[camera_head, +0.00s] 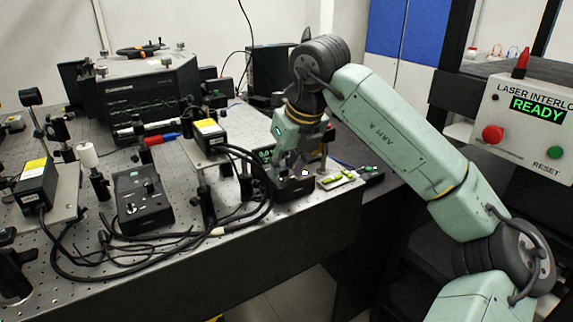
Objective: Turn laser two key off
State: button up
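My gripper (296,160) is at the end of the green arm, pointing down over a small black box (296,187) near the bench's front right edge. The fingertips are small and blend into the dark background, so I cannot tell whether they are open or touch anything. A key on this box is not clearly visible. Another black control box (143,207) with a knob or key switch on top stands to the left, apart from my gripper. No readable label shows which box belongs to laser two.
Black laser heads with yellow labels stand at the left (35,183) and centre (208,133). Thick black cables (262,190) loop close left of my gripper. A large dark spectrometer housing (150,95) is behind. The interlock panel (525,125) reads READY at right.

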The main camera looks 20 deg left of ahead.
grip_shut()
jog(key=shift+n, duration=0.3)
jog(key=n, duration=0.1)
jog(key=n+g, duration=0.1)
jog(key=shift+w+d+n+y+p, duration=0.1)
jog(key=shift+w+n+y+p, duration=0.05)
jog(key=shift+n+y+p, duration=0.2)
jog(key=n+g+p, duration=0.1)
jog(key=n, duration=0.3)
jog(key=shift+w+r+n+g+p, duration=0.15)
jog(key=shift+n+g+p, duration=0.1)
jog(key=shift+g+p, duration=0.15)
jog(key=n+g+p, duration=0.1)
jog(key=n, duration=0.1)
jog(key=n+g+p, duration=0.1)
jog(key=n+p, duration=0.1)
jog(key=n, duration=0.1)
jog(key=shift+w, duration=0.2)
jog(key=n+p, duration=0.1)
jog(key=n, duration=0.1)
jog(key=n+g+h+p, duration=0.1)
jog(key=n, duration=0.2)
jog(key=shift+w+a+g+h, duration=0.15)
jog(key=shift+a+g+h, duration=0.05)
jog(key=shift+g+h, duration=0.1)
